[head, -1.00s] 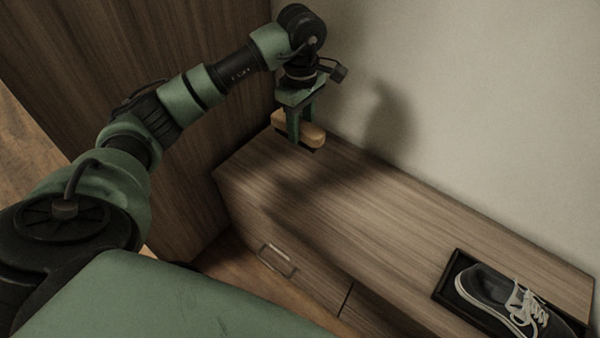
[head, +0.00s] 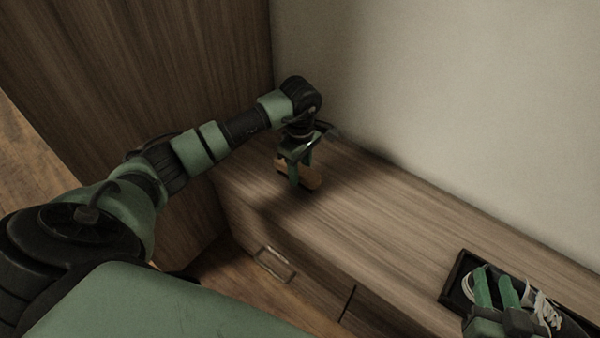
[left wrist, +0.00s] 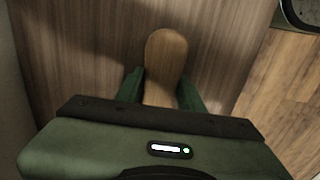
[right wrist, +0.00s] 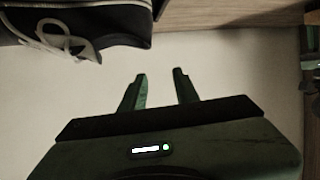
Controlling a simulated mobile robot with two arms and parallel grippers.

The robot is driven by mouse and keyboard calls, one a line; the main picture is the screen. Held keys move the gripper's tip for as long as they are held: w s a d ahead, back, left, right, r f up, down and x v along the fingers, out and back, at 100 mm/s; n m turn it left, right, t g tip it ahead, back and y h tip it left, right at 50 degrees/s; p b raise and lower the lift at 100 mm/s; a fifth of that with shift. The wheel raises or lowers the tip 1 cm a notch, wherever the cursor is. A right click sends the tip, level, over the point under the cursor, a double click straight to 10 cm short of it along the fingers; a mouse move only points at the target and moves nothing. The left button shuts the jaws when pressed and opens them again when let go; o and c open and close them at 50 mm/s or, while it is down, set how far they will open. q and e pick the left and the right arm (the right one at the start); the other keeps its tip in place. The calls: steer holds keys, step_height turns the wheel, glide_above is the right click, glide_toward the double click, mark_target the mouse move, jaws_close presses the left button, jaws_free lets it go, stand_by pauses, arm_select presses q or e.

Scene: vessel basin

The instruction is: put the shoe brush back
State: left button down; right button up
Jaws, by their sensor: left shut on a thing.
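The shoe brush (head: 313,179) has a tan wooden back and a dark underside. My left gripper (head: 301,180) is shut on it at the left end of the wooden cabinet top (head: 385,215). The brush is low over that top; I cannot tell whether it touches. In the left wrist view the brush (left wrist: 166,62) sits between the two fingers, its rounded end pointing away. My right gripper (head: 496,290) shows in front of the shoe at the lower right. In the right wrist view its fingers (right wrist: 160,88) are apart with nothing between them.
A black tray (head: 452,284) holds a dark shoe (head: 570,325) with pale laces at the cabinet's right. A wall stands behind the cabinet and a tall wooden panel (head: 170,60) at its left. A drawer handle (head: 274,265) is on the front. The middle of the top is clear.

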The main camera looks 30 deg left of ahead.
arm_select(q)
steer(key=shift+f, duration=0.2)
arm_select(e)
steer(key=shift+w+r, duration=0.15)
steer(key=shift+r, duration=0.2)
arm_select(q)
steer(key=shift+f, duration=0.1)
arm_select(e)
steer(key=shift+a+t, duration=0.1)
steer(key=shift+t, duration=0.2)
arm_select(q)
steer(key=c, duration=0.9)
jaws_free()
arm_select(e)
steer(key=shift+w+r, duration=0.1)
steer(key=shift+r, duration=0.15)
